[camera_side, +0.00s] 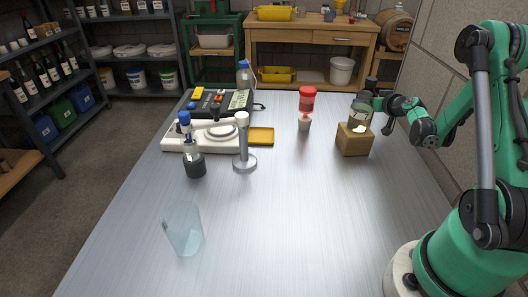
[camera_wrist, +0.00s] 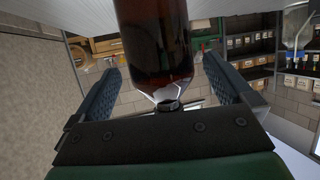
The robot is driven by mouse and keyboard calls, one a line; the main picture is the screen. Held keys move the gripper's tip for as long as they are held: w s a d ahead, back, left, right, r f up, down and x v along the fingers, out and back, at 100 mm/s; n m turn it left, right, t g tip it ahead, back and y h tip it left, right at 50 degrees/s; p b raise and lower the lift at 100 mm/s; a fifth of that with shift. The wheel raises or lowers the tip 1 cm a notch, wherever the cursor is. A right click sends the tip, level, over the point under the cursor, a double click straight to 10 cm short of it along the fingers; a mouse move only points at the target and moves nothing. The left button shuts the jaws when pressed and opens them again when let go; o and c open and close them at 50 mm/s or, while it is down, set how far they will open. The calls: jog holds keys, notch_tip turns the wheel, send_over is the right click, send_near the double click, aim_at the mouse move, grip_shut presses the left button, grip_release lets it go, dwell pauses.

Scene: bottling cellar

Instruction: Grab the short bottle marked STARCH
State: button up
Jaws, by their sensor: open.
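A short glass bottle with a dark cap (camera_side: 361,112) stands upright on a wooden block (camera_side: 353,142) at the right of the table. No STARCH lettering is readable on it. My gripper (camera_side: 380,108) is beside this bottle, on its right, with its jaws at the height of the bottle's upper part. In the wrist view, my gripper (camera_wrist: 163,78) is open, with a brown bottle (camera_wrist: 155,40) between its two fingers. Gaps show between the bottle and both fingers there. Its neck and dark cap (camera_wrist: 168,104) point toward the gripper's palm, and its far end is cut off.
A red-topped container (camera_side: 306,101) stands left of the block. A clear beaker (camera_side: 183,228) stands near the front. The table's front middle is clear.

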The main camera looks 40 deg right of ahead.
jog(key=shift+x, duration=1.6)
jog(key=shift+r, duration=0.1)
grip_shut()
